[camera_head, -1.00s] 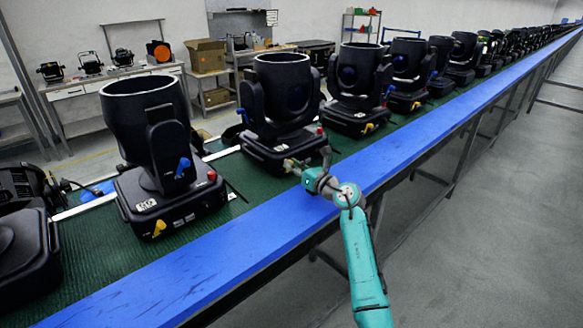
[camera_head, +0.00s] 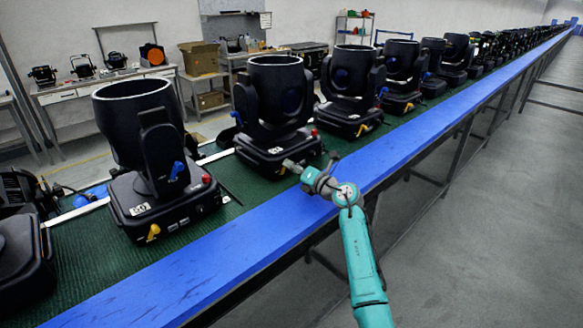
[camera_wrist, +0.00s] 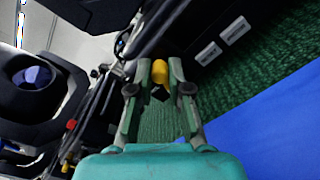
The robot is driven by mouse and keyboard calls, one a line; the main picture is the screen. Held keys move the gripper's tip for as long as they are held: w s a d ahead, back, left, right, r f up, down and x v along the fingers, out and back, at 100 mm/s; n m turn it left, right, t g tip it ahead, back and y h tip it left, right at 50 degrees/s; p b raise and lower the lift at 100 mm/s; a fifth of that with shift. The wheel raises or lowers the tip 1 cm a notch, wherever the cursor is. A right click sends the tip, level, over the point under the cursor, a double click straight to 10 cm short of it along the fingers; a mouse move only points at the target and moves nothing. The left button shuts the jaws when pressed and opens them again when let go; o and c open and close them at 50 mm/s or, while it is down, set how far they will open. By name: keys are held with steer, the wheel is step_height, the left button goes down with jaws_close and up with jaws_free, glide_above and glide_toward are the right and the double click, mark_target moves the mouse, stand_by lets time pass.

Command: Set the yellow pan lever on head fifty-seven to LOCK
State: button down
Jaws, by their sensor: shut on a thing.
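The yellow pan lever (camera_wrist: 160,72) shows between my fingertips in the wrist view, at the base of a black moving head. My gripper (camera_wrist: 160,75) is shut on it, with one finger on each side. In the head view, my gripper (camera_head: 290,167) is at the front edge of the base of the second large moving head (camera_head: 274,110) from the left. The lever is mostly hidden there by the gripper. The white number label (camera_head: 276,150) on this base is too small to read surely.
Another moving head (camera_head: 150,160) with a blue lever and a yellow lever stands to the left. More heads (camera_head: 352,90) line the green mat to the right. The blue table edge (camera_head: 270,230) in front is clear. A workbench (camera_head: 110,80) stands behind.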

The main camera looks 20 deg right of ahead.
stand_by(0.4)
steer(key=c, duration=1.1)
jaws_free()
steer(key=v, duration=1.2)
